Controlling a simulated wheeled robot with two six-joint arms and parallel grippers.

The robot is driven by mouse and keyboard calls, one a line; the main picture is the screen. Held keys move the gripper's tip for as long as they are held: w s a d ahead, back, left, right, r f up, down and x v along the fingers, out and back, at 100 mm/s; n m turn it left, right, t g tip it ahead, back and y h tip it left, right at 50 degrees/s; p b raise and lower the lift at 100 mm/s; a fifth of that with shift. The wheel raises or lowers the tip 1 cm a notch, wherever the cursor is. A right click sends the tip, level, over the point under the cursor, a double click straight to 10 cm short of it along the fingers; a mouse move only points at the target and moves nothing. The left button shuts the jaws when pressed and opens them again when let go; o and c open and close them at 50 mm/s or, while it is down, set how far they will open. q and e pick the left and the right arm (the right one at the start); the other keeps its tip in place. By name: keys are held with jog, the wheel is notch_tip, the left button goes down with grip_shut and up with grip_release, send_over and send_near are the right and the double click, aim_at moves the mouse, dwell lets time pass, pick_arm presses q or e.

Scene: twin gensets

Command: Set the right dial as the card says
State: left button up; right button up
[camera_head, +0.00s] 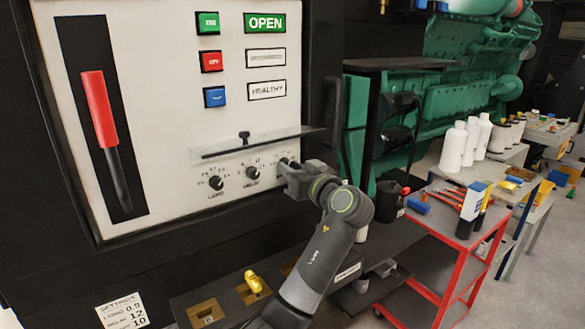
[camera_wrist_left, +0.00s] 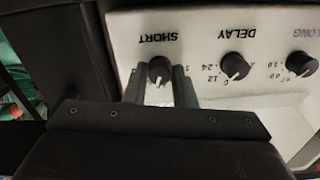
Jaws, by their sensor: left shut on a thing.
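The right dial, labelled SHORT (camera_wrist_left: 160,70), is a black knob on the white panel (camera_head: 180,130). In the left wrist view, where the labels appear upside down, my left gripper (camera_wrist_left: 160,88) has a finger on each side of it and is shut on it. In the head view my left gripper (camera_head: 287,170) hides most of this dial and its scale. The DELAY dial (camera_head: 252,172) and LONG dial (camera_head: 216,183) stand to its left. The settings card (camera_head: 122,311), low on the cabinet, reads LONG 0.9, DELAY 12 and a last line ending in 10. My right gripper is out of view.
A clear cover (camera_head: 250,143) with a black knob sticks out above the dials, close over my gripper. A red lever (camera_head: 100,110) is at the panel's left. A red cart (camera_head: 455,220) with bottles and tools stands right. A shelf (camera_head: 225,300) is below.

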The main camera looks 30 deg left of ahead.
pick_arm(q)
jog(key=m, duration=0.2)
jog(key=m+p, duration=0.2)
jog(key=m, duration=0.1)
jog(key=shift+r+m, duration=0.25)
jog(key=shift+m, duration=0.05)
jog(key=m+p, duration=0.2)
jog(key=m, duration=0.1)
jog(key=shift+m+p, duration=0.3)
jog(key=shift+p, duration=0.1)
jog(key=shift+m+p, duration=1)
jog(key=shift+m, duration=0.5)
jog(key=shift+f, duration=0.1)
jog(key=o, duration=1)
jog(key=shift+f, duration=0.1)
